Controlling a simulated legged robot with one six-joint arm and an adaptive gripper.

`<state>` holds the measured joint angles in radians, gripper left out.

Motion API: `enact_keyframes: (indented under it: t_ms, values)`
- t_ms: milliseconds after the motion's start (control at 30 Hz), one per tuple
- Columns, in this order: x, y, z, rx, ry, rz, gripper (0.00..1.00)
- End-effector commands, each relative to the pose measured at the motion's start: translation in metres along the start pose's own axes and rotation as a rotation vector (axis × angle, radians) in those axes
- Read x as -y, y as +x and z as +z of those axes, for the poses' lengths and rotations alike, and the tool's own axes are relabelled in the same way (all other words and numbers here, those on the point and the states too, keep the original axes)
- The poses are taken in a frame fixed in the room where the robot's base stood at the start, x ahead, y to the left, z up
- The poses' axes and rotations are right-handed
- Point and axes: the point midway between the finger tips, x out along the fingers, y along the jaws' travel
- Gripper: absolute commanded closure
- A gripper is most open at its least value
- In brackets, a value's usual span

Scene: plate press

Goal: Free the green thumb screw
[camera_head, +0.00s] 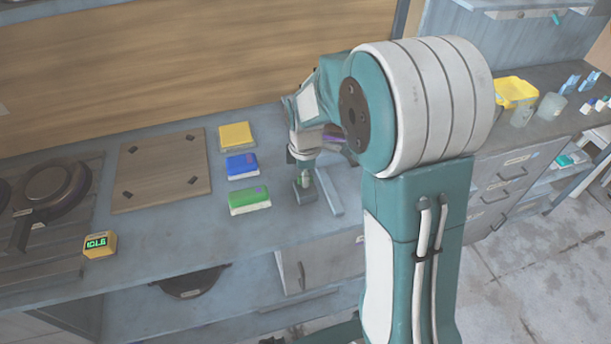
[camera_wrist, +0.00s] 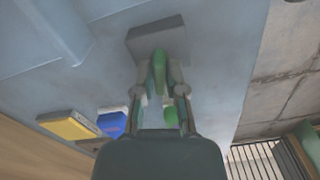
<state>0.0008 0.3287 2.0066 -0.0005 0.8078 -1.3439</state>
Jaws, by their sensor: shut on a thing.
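A green piece (camera_wrist: 158,72), which looks like the green thumb screw, sits between the fingers of my gripper (camera_wrist: 158,90) in the wrist view. My gripper is shut on it. It stands at a small dark grey block (camera_wrist: 150,38) on the bench. In the head view my gripper (camera_head: 306,178) points down over the same block (camera_head: 305,194), near the bench's front edge. My fingers hide part of the screw, so I cannot tell whether it is still seated in the block.
Yellow (camera_head: 236,136), blue (camera_head: 242,165) and green (camera_head: 250,200) blocks lie left of my gripper. Beyond them are a wooden board (camera_head: 163,170), a dark pan (camera_head: 50,190) and a yellow digital display (camera_head: 99,245). A grey bar (camera_head: 329,192) lies close on the right.

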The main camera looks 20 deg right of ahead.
Motion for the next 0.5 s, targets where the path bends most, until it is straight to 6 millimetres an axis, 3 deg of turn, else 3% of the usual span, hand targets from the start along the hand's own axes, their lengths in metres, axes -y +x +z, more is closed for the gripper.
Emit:
enact_keyframes:
  t_ms: [500]
  values:
    - [-0.0037,-0.0024,-0.0019,-0.004,-0.228,0.014,1.00]
